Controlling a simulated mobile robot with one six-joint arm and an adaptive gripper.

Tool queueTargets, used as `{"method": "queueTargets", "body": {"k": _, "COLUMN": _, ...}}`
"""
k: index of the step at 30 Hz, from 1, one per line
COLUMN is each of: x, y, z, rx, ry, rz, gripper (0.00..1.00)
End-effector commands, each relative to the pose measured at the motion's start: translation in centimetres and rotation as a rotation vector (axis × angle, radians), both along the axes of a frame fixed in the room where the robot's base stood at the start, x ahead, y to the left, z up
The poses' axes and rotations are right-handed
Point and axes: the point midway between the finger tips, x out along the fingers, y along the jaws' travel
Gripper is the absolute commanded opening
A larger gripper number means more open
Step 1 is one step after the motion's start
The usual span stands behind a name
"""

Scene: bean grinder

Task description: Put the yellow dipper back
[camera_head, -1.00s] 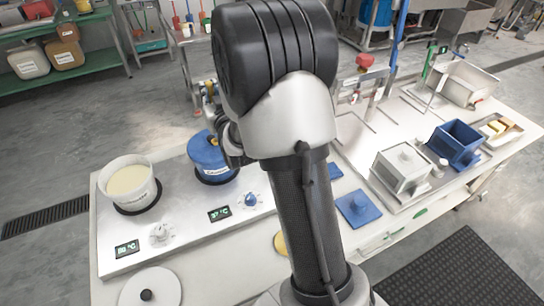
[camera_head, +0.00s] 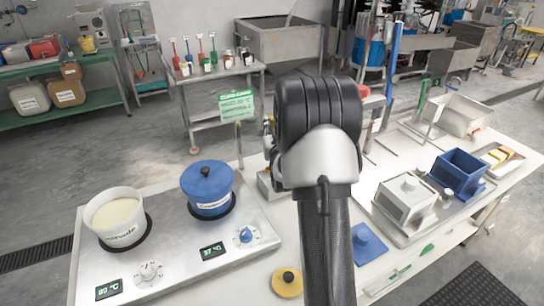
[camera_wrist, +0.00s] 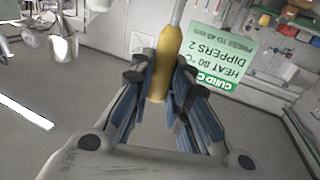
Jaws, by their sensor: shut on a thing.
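In the wrist view, my gripper (camera_wrist: 160,95) is shut on the yellow handle of the yellow dipper (camera_wrist: 165,60). The handle stands between the blue-grey fingers and a thin pale shaft runs on from it to the top edge. The dipper's cup cannot be made out. In the head view my own arm hides the gripper and nearly all of the dipper. Red, blue and green dippers (camera_head: 200,50) stand upright on a small grey cart (camera_head: 222,78) at the back.
A green sign (camera_head: 236,104) stands behind the worktable, and shows upside down in the wrist view (camera_wrist: 222,58). A white pot (camera_head: 120,232) and a lidded blue pot (camera_head: 210,205) stand on the hotplate at left. A yellow lid (camera_head: 288,285) lies in front. Metal and blue boxes stand right.

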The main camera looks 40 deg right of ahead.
Motion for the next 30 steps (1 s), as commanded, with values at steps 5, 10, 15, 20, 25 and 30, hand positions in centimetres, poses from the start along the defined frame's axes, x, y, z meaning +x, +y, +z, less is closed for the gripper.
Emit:
{"method": "queueTargets", "body": {"k": 5, "x": 0.0, "y": 0.0, "z": -3.9, "rx": 0.000, "ry": 0.000, "rz": 0.000, "gripper": 0.00}}
{"method": "queueTargets", "body": {"k": 10, "x": 0.1, "y": 0.0, "z": -4.9, "rx": -0.002, "ry": -0.003, "rz": 0.000, "gripper": 0.00}}
{"method": "queueTargets", "body": {"k": 15, "x": 0.0, "y": 0.0, "z": -7.0, "rx": 0.000, "ry": 0.000, "rz": 0.000, "gripper": 0.00}}
{"method": "queueTargets", "body": {"k": 20, "x": 0.0, "y": 0.0, "z": -9.2, "rx": 0.000, "ry": 0.000, "rz": 0.000, "gripper": 0.00}}
{"method": "queueTargets", "body": {"k": 25, "x": 0.0, "y": 0.0, "z": -9.0, "rx": -0.002, "ry": -0.003, "rz": 0.000, "gripper": 0.00}}
{"method": "queueTargets", "body": {"k": 30, "x": 0.0, "y": 0.0, "z": -9.3, "rx": -0.001, "ry": -0.002, "rz": 0.000, "gripper": 0.00}}
